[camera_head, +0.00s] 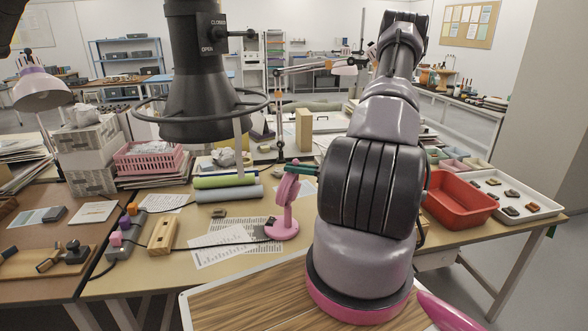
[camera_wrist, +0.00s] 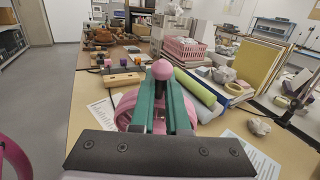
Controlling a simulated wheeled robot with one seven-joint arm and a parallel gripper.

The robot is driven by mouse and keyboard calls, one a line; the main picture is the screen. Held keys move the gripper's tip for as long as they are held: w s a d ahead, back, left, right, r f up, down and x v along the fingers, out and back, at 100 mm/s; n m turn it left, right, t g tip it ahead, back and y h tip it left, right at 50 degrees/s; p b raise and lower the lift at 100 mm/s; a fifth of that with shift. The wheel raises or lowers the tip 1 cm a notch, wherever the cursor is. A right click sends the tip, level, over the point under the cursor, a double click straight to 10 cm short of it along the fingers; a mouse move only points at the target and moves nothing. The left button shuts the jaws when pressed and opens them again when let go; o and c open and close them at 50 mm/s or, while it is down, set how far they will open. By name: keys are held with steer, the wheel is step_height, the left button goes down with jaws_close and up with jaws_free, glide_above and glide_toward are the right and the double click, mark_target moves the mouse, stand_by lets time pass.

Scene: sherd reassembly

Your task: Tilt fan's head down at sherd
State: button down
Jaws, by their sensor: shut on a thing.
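The pink desk fan (camera_head: 283,212) stands on the table left of my arm, on a round base, its head seen nearly edge-on. My gripper (camera_head: 296,168) reaches it from the right, its green fingers at the top of the fan's head. In the wrist view the two green fingers of my gripper (camera_wrist: 162,84) are shut on a pink ball-shaped knob (camera_wrist: 162,69). The fan's pink ring (camera_wrist: 125,106) shows behind and below them. A small brownish piece (camera_head: 219,212), perhaps the sherd, lies on the table left of the fan; I cannot tell surely.
A dark funnel-shaped hood (camera_head: 205,95) with a ring hangs above the table. A wooden block (camera_head: 163,235) and printed sheets (camera_head: 220,245) lie left. A red tray (camera_head: 458,199) stands right of my arm.

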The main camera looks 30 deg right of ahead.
stand_by(0.3)
steer(key=w+a+g+h, duration=0.2)
steer(key=w+a, duration=0.1)
steer(key=shift+r+h, duration=0.1)
steer(key=shift+h, duration=0.2)
steer(key=shift+w+a+f+g+h, duration=0.3)
steer(key=shift+w+a+g+h, duration=0.35)
steer(key=shift+w+g, duration=0.1)
steer(key=c, duration=0.9)
jaws_free()
steer(key=v, duration=1)
steer(key=shift+s+d+r, duration=0.2)
steer(key=shift+s+d, duration=0.05)
